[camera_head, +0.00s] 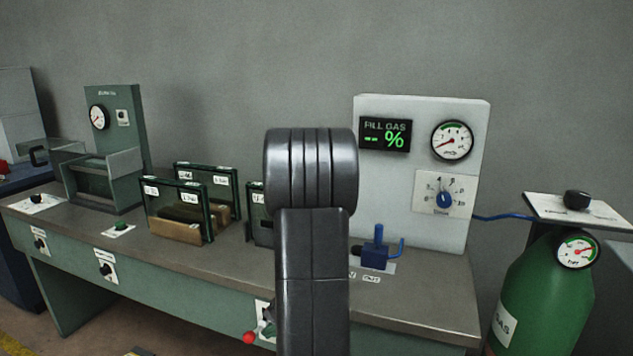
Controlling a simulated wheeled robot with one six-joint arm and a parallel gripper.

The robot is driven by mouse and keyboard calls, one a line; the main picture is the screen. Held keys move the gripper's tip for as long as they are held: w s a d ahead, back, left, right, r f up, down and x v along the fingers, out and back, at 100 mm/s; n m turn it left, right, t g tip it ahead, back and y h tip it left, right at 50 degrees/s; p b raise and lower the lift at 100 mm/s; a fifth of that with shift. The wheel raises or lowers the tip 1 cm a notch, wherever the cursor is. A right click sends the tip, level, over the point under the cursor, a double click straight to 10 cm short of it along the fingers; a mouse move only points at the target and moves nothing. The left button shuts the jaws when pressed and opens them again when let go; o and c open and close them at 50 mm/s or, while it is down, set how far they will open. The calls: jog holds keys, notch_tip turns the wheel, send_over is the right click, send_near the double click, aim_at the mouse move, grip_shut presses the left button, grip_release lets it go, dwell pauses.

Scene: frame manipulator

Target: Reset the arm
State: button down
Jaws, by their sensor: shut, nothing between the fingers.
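My own dark arm (312,250) stands upright in the middle of the picture, in front of the workbench. Its rounded ribbed joint (311,170) is at the top, just left of the white gas panel. My gripper and its fingers do not show in this view. The arm hides part of the bench top, part of a framed glass unit and part of the bench front behind it.
The long bench (420,307) carries a green gauge station (117,125), framed glass units (180,208), a blue valve (376,252) and a white panel (420,110) reading "FILL GAS -- %". A red-knobbed lever (250,338) is at the bench front. A green cylinder (545,300) stands right.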

jog(key=r+p, duration=0.1)
jog(key=p, duration=0.1)
jog(key=shift+m+g+p, duration=0.3)
jog(key=v, duration=1)
jog(key=shift+d+f, duration=0.3)
jog(key=shift+s, duration=0.1)
